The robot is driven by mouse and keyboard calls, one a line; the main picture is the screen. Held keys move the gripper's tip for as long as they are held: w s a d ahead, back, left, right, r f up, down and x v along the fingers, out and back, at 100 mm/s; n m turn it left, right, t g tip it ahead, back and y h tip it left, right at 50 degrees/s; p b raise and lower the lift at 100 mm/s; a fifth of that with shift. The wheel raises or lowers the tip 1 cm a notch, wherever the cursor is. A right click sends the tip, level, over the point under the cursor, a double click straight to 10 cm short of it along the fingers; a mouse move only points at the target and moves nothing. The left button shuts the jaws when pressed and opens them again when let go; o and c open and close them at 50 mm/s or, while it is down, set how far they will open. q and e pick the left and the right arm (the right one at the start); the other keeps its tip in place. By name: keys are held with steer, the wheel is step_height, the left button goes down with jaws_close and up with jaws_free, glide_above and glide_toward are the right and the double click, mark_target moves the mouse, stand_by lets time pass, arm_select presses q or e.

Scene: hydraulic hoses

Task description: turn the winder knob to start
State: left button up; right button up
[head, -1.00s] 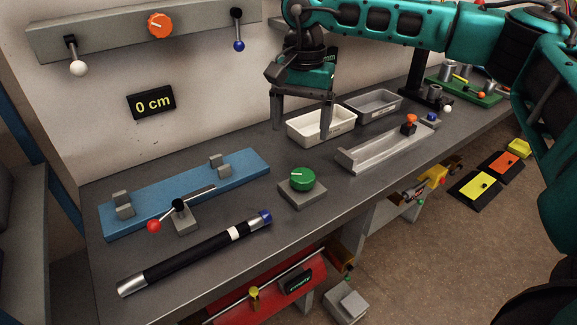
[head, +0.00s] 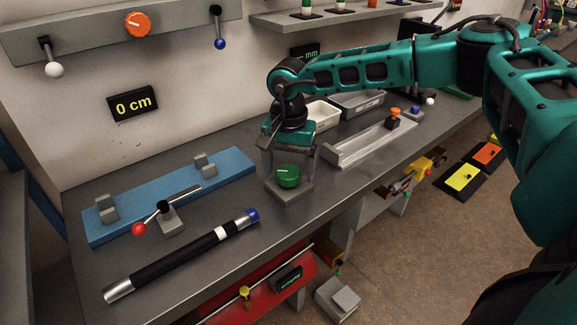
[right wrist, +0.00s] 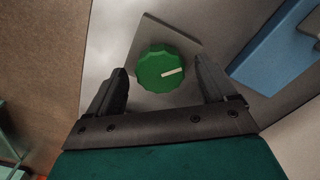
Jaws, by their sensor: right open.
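The green knob (head: 288,176) with a white pointer line sits on a grey square base on the workbench. It also shows in the right wrist view (right wrist: 163,69), between the open fingers, with its white line pointing right and slightly up. My right gripper (head: 288,168) is right over the knob, fingers pointing down. In the right wrist view my right gripper (right wrist: 166,85) is open, one finger on either side of the knob, with gaps showing. An orange knob (head: 138,24) is on the grey wall rail. My left gripper is not in view.
A blue fixture (head: 170,196) with grey blocks lies left of the knob, with a red-ball lever (head: 139,229) before it. A black hose (head: 180,257) lies along the front edge. A grey tray (head: 370,145) is right. A display (head: 133,104) reads 0 cm.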

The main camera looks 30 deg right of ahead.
steer(key=c, duration=1.1)
steer(key=shift+o, duration=0.2)
steer(key=shift+m, duration=0.3)
